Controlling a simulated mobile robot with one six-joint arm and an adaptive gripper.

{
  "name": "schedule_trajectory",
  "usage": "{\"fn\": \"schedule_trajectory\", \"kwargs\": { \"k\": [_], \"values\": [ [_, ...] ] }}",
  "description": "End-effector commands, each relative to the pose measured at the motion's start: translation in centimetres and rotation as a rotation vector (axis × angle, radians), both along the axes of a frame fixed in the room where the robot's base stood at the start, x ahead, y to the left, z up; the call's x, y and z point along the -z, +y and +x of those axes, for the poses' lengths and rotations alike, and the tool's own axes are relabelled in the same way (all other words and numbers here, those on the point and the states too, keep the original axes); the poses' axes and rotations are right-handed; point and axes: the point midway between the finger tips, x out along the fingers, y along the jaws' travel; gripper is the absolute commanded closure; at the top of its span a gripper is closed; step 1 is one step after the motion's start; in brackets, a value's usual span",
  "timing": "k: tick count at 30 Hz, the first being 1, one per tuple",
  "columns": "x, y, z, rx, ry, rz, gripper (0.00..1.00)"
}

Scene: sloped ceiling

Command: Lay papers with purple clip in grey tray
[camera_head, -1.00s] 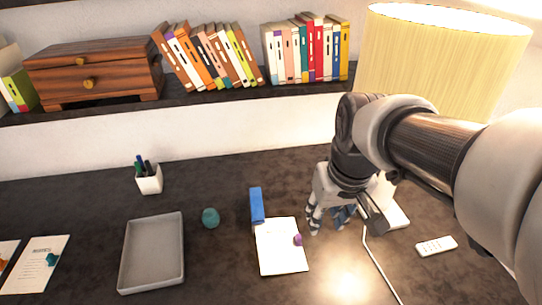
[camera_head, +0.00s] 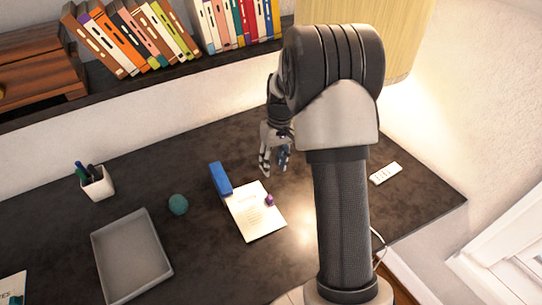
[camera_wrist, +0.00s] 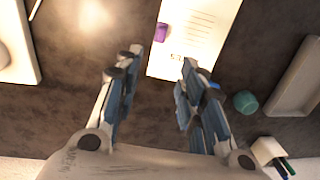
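The white papers (camera_head: 256,214) lie flat on the dark desk, with the purple clip (camera_head: 269,200) on their right edge. In the wrist view the papers (camera_wrist: 200,35) and the purple clip (camera_wrist: 161,32) show just beyond my fingertips. The grey tray (camera_head: 103,247) lies at the left of the desk and looks empty; its edge also shows in the wrist view (camera_wrist: 296,82). My gripper (camera_head: 272,170) is open and empty, above the desk by the upper right of the papers. In the wrist view its fingers (camera_wrist: 160,65) stand apart.
A blue box-like object (camera_head: 220,179) touches or nearly touches the papers' upper left corner. A teal round object (camera_head: 178,204) sits between papers and tray. A white pen cup (camera_head: 98,184) stands behind the tray. A remote (camera_head: 385,173) lies at right. The bookshelf (camera_head: 120,98) runs behind.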

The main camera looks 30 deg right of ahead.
Motion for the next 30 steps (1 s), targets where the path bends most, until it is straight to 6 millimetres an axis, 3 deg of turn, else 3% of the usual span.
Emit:
{"fn": "schedule_trajectory", "kwargs": {
  "k": [3, 18, 24, 30],
  "values": [
    [2.8, 0.3, 0.0, -0.001, 0.003, 0.001, 0.63],
    [12.2, 1.3, -0.1, 0.001, 0.002, 0.001, 0.63],
    [14.2, 1.5, 0.0, 0.000, 0.001, 0.000, 0.63],
    [14.7, 1.6, 0.0, 0.000, -0.001, -0.001, 0.63]
  ]
}}
